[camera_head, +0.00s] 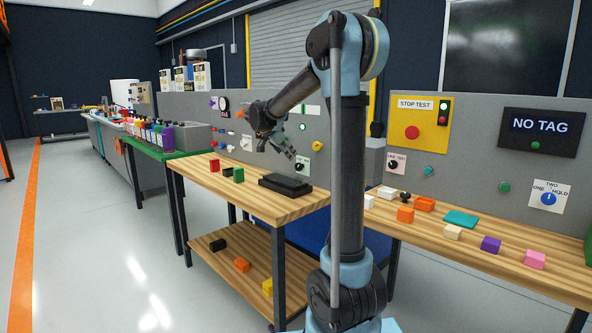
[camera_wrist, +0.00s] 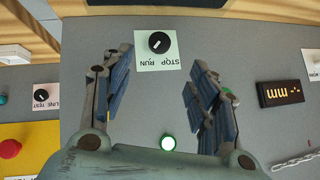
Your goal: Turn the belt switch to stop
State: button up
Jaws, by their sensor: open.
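The belt switch is a black round knob (camera_wrist: 159,42) with a white pointer mark, on a pale green plate (camera_wrist: 158,62) labelled STOP and RUN. In the wrist view the plate appears upside down, and I cannot tell surely which word the mark points at. My gripper (camera_wrist: 160,58) is open and empty, its two fingers spread to either side of the plate and apart from the knob. In the head view the switch (camera_head: 300,164) is on the grey wall panel, close below my gripper (camera_head: 292,154).
A LINE TEST knob (camera_wrist: 40,96) and a red button (camera_wrist: 9,148) are to the left in the wrist view. A black block (camera_head: 286,186) lies on the wooden bench (camera_head: 235,196) below.

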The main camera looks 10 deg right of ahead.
aim_at(298, 167)
jog(key=x, duration=1.4)
jog(key=shift+s+f, duration=0.1)
jog(key=shift+c, duration=0.3)
jog(key=c, duration=1)
jog(key=shift+a, duration=0.15)
